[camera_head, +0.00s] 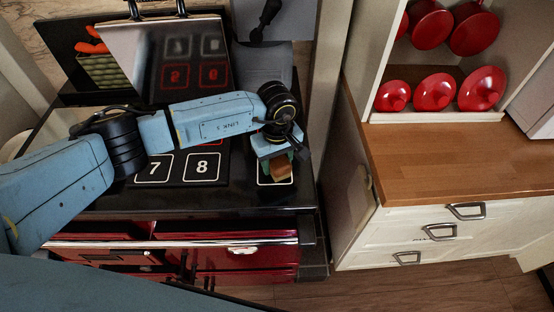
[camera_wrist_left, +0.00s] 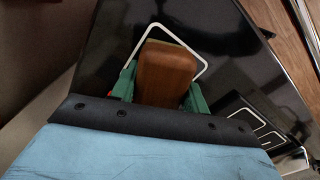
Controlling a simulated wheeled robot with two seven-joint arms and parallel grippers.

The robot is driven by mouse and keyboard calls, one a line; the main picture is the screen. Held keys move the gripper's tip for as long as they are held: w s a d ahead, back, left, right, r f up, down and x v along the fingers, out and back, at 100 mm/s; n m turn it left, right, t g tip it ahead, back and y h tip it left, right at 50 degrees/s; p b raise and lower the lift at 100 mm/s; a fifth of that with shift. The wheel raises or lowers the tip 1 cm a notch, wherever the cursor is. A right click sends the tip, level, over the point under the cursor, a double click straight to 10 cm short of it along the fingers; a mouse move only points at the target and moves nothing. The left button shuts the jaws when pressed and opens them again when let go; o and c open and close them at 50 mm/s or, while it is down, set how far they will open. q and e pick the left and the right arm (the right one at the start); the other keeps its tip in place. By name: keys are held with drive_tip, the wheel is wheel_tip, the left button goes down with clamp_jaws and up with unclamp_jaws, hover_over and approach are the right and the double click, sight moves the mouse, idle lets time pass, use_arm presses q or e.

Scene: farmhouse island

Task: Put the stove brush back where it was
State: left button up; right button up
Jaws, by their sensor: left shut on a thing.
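The stove brush (camera_head: 281,170) shows as a brown wooden block at the right end of the black stove top. My left gripper (camera_head: 279,158) is shut on it, with green fingers on either side. In the left wrist view the brush's wooden face (camera_wrist_left: 167,74) fills the space between the fingers. A white outlined square (camera_head: 262,181) on the stove top lies under and around the brush. The brush overlaps much of this outline. I cannot tell whether the brush touches the surface. Its bristles are hidden. My right gripper is not in view.
Numbered squares, 7 (camera_head: 154,168) and 8 (camera_head: 202,167), lie left of the brush. A shiny raised lid (camera_head: 150,50) stands behind my left arm. A green box with orange items (camera_head: 98,70) is at the back left. A wooden counter (camera_head: 440,160) stands at the right.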

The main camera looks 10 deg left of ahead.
use_arm(q)
drive_tip(key=shift+f, duration=0.35)
drive_tip(key=o, duration=1.6)
wheel_tip(320, 180, up, 14)
drive_tip(key=s+d, duration=0.4)
drive_tip(key=s, duration=1.1)
drive_tip(key=shift+s+d, duration=0.2)
idle(0.6)
idle(0.6)
